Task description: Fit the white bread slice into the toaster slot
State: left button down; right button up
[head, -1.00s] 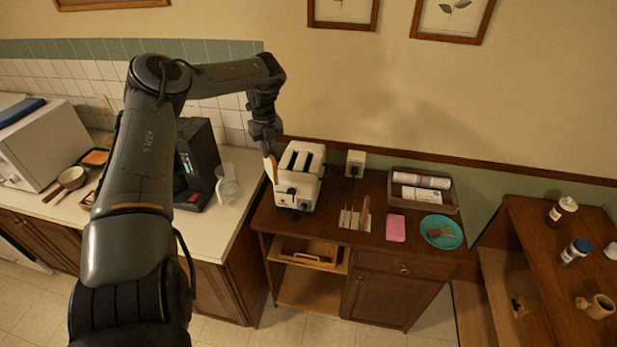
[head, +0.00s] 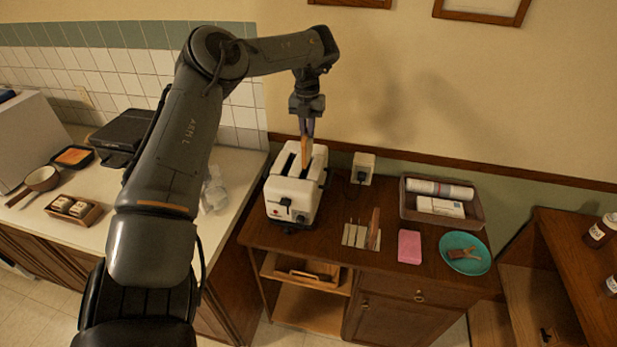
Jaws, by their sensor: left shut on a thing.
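The white toaster (head: 291,207) stands on the left part of the brown wooden cabinet top, with two dark slots on its upper face. My left gripper (head: 307,134) is above the toaster, pointing down. It is shut on the bread slice (head: 306,152), which shows edge-on with a brown crust. The slice hangs upright over the right slot. Its lower end is at or just above the slot; I cannot tell whether it has entered. The slice's white face is hidden from this angle. My right gripper is not in view.
Right of the toaster are a rack (head: 355,236) with a slice-like piece (head: 374,227), a pink block (head: 409,247), a teal plate (head: 464,253) and a tray (head: 405,206) of packages. A wall outlet (head: 362,168) sits behind. A clear container (head: 214,190) stands on the left counter.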

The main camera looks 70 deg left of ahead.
aim_at(307, 155)
pick_arm(q)
notch_tip(307, 155, down, 5)
jog(key=shift+f, duration=2.5)
jog(key=shift+f, duration=0.15)
jog(key=c, duration=1.1)
grip_release()
jog(key=shift+c, duration=0.2)
jog(key=shift+r, duration=0.2)
